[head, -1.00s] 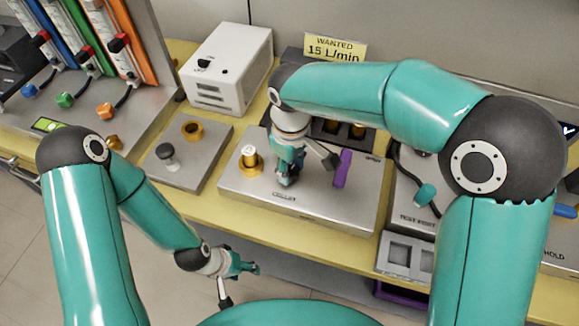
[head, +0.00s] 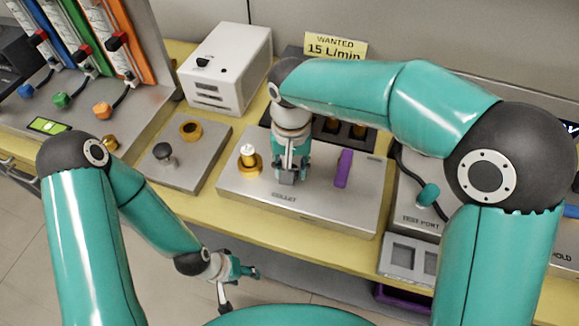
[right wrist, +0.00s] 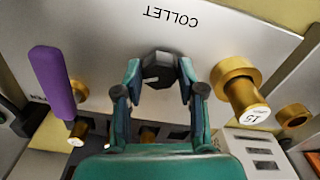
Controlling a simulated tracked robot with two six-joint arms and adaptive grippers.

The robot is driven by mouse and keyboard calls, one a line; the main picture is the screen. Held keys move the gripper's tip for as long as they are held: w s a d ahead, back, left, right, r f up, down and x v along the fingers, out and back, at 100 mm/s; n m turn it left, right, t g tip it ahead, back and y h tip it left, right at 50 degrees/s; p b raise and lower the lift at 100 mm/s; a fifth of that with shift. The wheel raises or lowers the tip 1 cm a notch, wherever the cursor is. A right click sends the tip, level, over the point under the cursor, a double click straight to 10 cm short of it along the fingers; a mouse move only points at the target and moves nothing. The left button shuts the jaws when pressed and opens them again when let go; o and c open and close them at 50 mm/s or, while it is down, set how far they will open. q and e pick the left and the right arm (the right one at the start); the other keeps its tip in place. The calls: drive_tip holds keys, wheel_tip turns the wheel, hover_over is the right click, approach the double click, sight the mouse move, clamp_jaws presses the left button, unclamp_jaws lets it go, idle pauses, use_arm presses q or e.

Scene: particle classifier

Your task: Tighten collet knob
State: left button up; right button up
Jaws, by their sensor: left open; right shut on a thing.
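The collet knob (right wrist: 158,70) is a dark faceted knob on the grey plate marked COLLET (head: 330,207). In the right wrist view it sits between the fingertips of my right gripper (right wrist: 159,82), which is shut on it. In the head view my right gripper (head: 289,176) points down at the plate and hides the knob. A brass fitting with a white-topped piece (head: 249,158) stands left of the gripper; the right wrist view shows the piece marked 15 (right wrist: 247,103). My left gripper (head: 240,286) is open and empty, in front of the bench.
A purple lever (head: 343,168) stands just right of my right gripper. A smaller plate (head: 182,174) with a black knob and a brass ring lies to the left. A white box (head: 228,70) and a WANTED 15 L/min sign (head: 336,46) are behind.

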drive_tip(key=shift+w+r+m+b, duration=0.1)
drive_tip(key=shift+w+m+b, duration=0.05)
drive_tip(key=shift+m, duration=0.85)
drive_tip(key=shift+w+r+m+b, duration=0.1)
drive_tip(key=shift+m+b, duration=0.05)
drive_tip(key=shift+m, duration=0.85)
drive_tip(key=o, duration=1.1)
drive_tip(key=shift+o, duration=0.2)
drive_tip(key=shift+f, duration=0.1)
drive_tip(key=shift+s, duration=0.1)
wheel_tip(320, 180, up, 12)
drive_tip(key=shift+f, duration=0.1)
